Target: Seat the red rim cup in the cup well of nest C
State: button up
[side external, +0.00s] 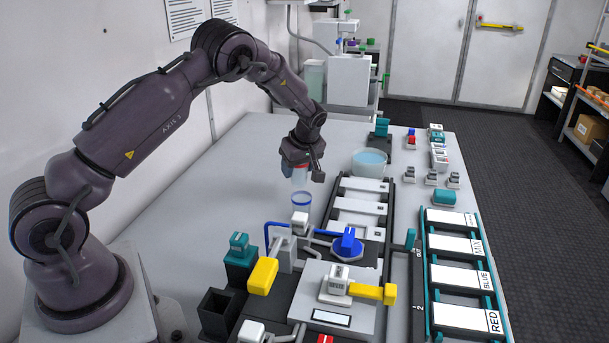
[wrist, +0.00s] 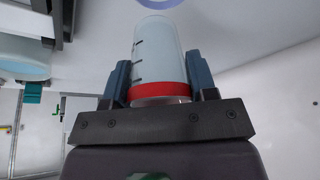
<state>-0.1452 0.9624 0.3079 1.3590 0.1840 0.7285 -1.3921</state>
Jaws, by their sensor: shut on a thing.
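The red rim cup (wrist: 160,60) is a clear cup with dark graduation marks and a red band. My gripper (wrist: 160,85) is shut on it near the red band, one finger on each side. In the side external view my gripper (side external: 302,166) holds the cup (side external: 299,179) in the air, left of the white-plated row (side external: 358,207). A blue-rimmed clear cup (side external: 301,203) stands just below it; its blue ring (wrist: 170,2) shows at the top of the wrist view. I cannot tell which place is nest C, and no cup well shows clearly.
A bowl of blue liquid (side external: 369,162) stands behind the row. In front are a white-and-yellow device (side external: 341,287), a blue round valve (side external: 347,244) and a yellow-handled lever (side external: 262,276). A teal-framed rack of labelled panels (side external: 459,273) is at right. The table left of the cups is clear.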

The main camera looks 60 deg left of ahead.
jog(key=s+d+r, duration=0.4)
jog(key=s, duration=0.4)
jog(key=shift+w+d+f+n+g+h, duration=0.1)
jog(key=shift+w+d+f+n+g, duration=0.65)
jog(key=shift+d, duration=2.75)
jog(key=shift+w+d+f+n+h, duration=0.1)
jog(key=shift+w+d+f+n, duration=1.3)
jog(key=shift+d, duration=2.1)
jog(key=shift+w+d+f+n+g+h, duration=0.1)
jog(key=shift+w+d+f+n+g, duration=0.45)
jog(key=shift+d+f, duration=1.9)
jog(key=shift+d+r+n, duration=0.3)
jog(key=shift+d+r, duration=0.6)
jog(key=shift+d, duration=0.15)
jog(key=shift+f, duration=0.85)
